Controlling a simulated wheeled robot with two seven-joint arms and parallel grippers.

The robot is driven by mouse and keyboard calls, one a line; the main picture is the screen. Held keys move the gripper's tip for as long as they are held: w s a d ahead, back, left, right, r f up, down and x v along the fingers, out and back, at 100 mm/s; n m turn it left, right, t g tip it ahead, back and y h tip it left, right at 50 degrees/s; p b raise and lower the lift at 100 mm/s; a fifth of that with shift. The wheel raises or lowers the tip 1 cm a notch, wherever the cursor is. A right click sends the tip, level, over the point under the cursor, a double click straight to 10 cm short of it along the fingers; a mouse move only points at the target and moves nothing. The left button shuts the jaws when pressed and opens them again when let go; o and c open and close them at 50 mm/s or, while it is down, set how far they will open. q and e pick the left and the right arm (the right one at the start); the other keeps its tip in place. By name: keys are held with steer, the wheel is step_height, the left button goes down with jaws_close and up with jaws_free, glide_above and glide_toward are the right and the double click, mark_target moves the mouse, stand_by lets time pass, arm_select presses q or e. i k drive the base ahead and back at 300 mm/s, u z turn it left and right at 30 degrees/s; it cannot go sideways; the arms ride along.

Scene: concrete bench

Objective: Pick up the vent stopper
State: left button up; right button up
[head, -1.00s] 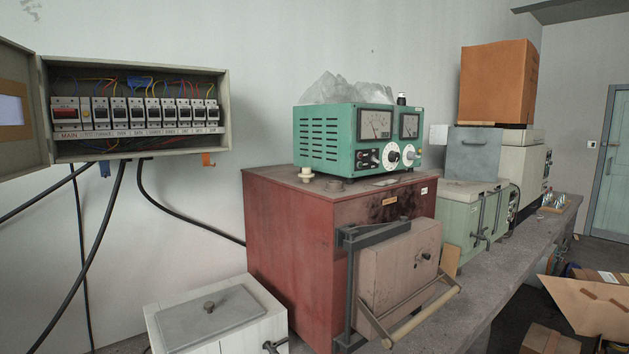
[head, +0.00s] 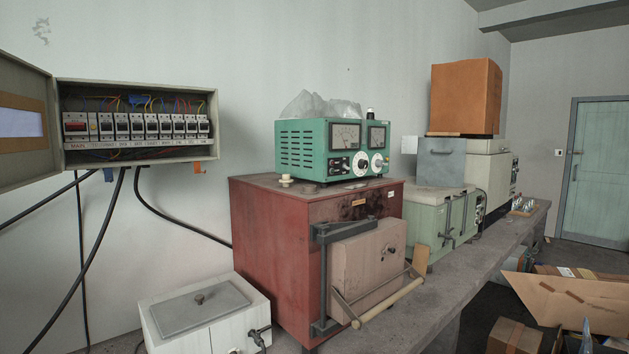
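A small cream stopper-like piece (head: 286,181), which looks like the vent stopper, stands upright on the left part of the top of the red furnace (head: 275,255). Neither of my grippers shows in the head view.
An open fuse box (head: 135,150) hangs on the wall at left, with black cables (head: 180,222) below it. The furnace door has a protruding handle (head: 390,303). Cardboard boxes (head: 565,300) lie at lower right.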

mark_target(286, 179)
steer(key=z, duration=0.8)
steer(key=i, duration=0.7)
steer(key=z, duration=0.85)
steer(key=i, duration=0.85)
steer(key=z, duration=0.05)
